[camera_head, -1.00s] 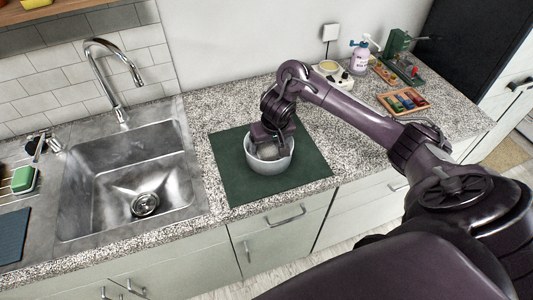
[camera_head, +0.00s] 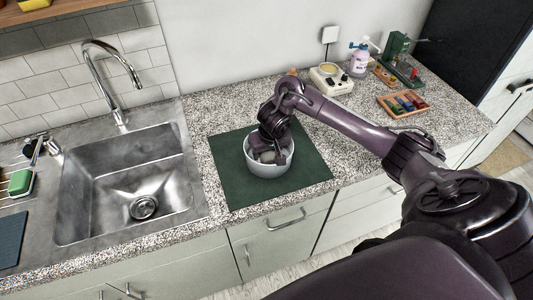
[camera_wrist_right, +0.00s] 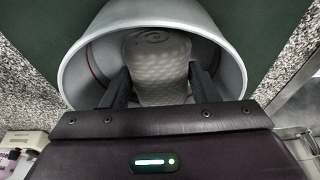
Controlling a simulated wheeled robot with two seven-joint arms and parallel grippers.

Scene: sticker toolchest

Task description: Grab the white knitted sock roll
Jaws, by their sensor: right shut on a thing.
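The white knitted sock roll (camera_wrist_right: 158,68) is inside a white bowl (camera_wrist_right: 232,62), and it shows in the right wrist view between my fingers. In the head view the bowl (camera_head: 270,171) stands on a dark green mat, and only a little of the roll (camera_head: 267,156) shows. My right gripper (camera_wrist_right: 158,85) reaches down into the bowl, with one finger on each side of the roll, shut on it. In the head view the right gripper (camera_head: 266,158) is partly hidden by the bowl's rim. My left gripper is not in view.
The green mat (camera_head: 230,178) lies on the speckled counter, right of a steel sink (camera_head: 125,185) with a tall faucet (camera_head: 110,75).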

